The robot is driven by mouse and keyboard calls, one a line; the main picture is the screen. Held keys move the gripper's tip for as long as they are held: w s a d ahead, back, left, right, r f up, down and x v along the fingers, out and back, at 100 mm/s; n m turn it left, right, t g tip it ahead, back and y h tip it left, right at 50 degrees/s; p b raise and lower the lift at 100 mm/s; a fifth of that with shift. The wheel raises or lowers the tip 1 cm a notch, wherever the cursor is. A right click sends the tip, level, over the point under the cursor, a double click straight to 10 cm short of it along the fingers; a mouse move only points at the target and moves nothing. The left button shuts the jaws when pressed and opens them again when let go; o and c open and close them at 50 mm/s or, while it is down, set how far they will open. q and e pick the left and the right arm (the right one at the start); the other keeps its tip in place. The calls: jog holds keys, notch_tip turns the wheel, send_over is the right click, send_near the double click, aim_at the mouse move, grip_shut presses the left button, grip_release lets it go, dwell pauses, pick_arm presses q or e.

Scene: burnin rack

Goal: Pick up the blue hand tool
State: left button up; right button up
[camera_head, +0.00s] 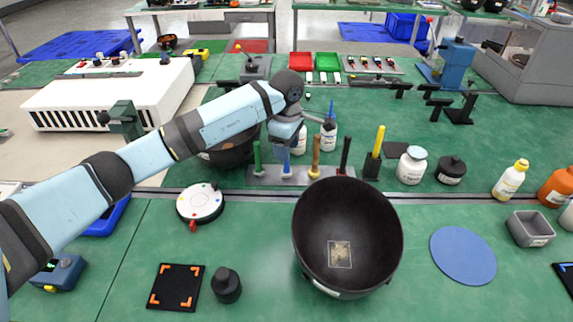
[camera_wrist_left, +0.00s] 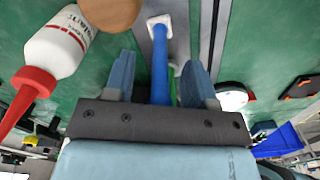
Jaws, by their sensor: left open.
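The blue hand tool (camera_head: 286,167) stands upright in a grey rack (camera_head: 262,180), among green, wooden-brown and black-handled tools. Its upper part is hidden behind my left gripper (camera_head: 285,142) in the head view. In the left wrist view the blue tool (camera_wrist_left: 160,72) runs between the two parted fingers of the same gripper (camera_wrist_left: 159,66). The fingers are open, with a visible gap on either side of the tool. My right gripper is not in view.
A bottle with a red nozzle (camera_wrist_left: 58,43) is close beside the gripper in the wrist view. A wooden handle (camera_head: 315,156) stands right of the blue tool. A large black bowl (camera_head: 312,265) sits in front of the rack, and a white round device (camera_head: 200,203) is at front left.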

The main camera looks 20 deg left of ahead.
pick_arm(q)
grip_shut()
jog(key=shift+r, duration=0.1)
